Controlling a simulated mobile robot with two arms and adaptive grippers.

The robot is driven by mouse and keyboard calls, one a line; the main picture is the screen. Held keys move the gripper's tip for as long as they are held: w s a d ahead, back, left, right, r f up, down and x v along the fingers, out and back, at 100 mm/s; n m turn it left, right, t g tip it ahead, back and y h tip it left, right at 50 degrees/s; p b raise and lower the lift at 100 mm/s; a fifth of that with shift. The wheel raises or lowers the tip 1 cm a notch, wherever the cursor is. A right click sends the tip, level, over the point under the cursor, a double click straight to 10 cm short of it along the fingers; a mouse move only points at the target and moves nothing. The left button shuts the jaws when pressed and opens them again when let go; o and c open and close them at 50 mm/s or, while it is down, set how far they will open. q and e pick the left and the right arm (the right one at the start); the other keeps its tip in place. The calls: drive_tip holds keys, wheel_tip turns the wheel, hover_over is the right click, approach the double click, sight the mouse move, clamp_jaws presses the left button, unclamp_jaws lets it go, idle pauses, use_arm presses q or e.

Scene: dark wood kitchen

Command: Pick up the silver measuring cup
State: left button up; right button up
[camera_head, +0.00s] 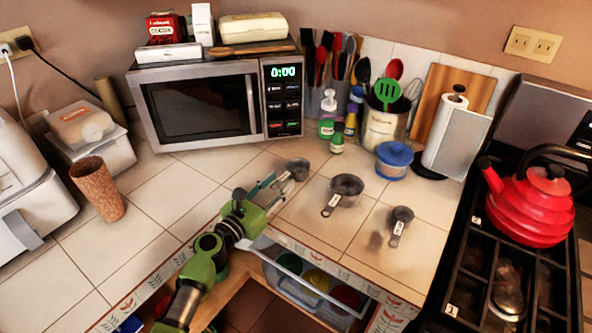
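Three silver measuring cups are on the tiled counter. The leftmost cup (297,168) is in front of the microwave. The largest-looking cup (347,186) is in the middle, its handle toward the front. The smallest-looking cup (402,214) is to the right, its handle also toward the front. My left gripper (284,182) reaches over the counter from the lower left. Its fingertips are at the handle side of the leftmost cup. Its fingers hide part of that handle, and I cannot tell whether they grip it. My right gripper is not in view.
A microwave (205,105) stands behind the cups. A red kettle (528,205) is on the stove. A cork-coloured cup (98,189) stands left. An open drawer (305,280) is below the counter edge.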

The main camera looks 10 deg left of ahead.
use_arm(q)
drive_tip(key=shift+x, duration=1.1)
clamp_jaws()
